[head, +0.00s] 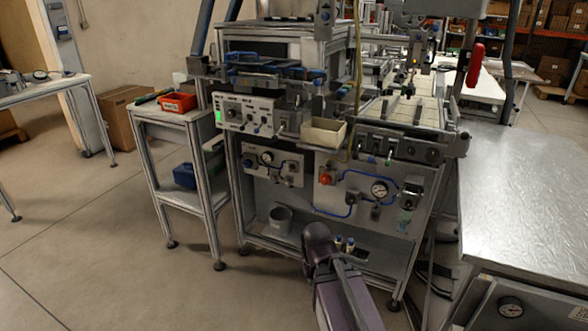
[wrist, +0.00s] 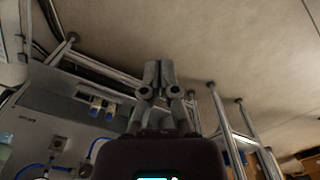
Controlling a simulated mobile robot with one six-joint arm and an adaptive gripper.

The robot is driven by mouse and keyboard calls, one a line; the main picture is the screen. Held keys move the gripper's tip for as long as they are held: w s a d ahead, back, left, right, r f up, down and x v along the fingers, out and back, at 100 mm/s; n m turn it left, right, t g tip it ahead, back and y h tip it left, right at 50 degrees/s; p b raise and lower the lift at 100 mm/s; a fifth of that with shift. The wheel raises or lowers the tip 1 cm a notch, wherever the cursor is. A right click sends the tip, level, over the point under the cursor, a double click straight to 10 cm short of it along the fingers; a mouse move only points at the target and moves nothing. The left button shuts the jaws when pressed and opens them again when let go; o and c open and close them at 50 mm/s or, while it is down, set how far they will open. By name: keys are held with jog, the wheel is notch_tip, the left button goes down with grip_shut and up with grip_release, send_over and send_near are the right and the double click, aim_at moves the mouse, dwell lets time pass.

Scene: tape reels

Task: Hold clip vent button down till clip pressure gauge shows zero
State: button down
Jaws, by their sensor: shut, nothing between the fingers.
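My gripper (wrist: 158,72) shows in the wrist view with its two fingers together and nothing between them. Behind the fingertips is bare floor, and they touch nothing that I can see. In the head view the gripper cannot be made out; my arm covers the lower middle. Two round gauges show on the machine's front: one on the left panel (head: 267,157), one on the right panel (head: 379,189). Their labels and needles are too small to read, so I cannot tell which is the clip gauge. The vent button cannot be picked out for sure.
A red knob (head: 325,178) and blue tubing (head: 352,172) are on the right panel. A side table (head: 170,115) stands left, a metal-topped bench (head: 525,190) right. Floor at left is clear.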

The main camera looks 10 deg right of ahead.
aim_at(292, 167)
jog(key=w+a+t+y+b, duration=0.2)
jog(key=w+a+t, duration=0.15)
jog(key=w, duration=0.75)
jog(key=w+a+t+y+b, duration=0.2)
jog(key=w+a+t, duration=0.15)
jog(key=w, duration=0.75)
jog(key=w+d+r+m+t+b, duration=0.1)
jog(key=w+r+t, duration=0.3)
jog(key=w, duration=0.5)
jog(key=w+d+r+m+t+h+b, duration=0.1)
jog(key=w+r+m+t, duration=0.3)
jog(key=w, duration=0.5)
jog(key=shift+w+d+r+m+t+b, duration=0.2)
jog(key=shift+d+r+m+t+b, duration=0.1)
jog(key=shift+d+t+b, duration=0.4)
jog(key=shift+w+d, duration=0.1)
jog(key=shift+w+d, duration=0.85)
jog(key=shift+w, duration=0.3)
jog(key=shift+w+d, duration=0.85)
jog(key=shift+w, duration=0.3)
jog(key=shift+w+d, duration=0.85)
jog(key=shift+w, duration=0.3)
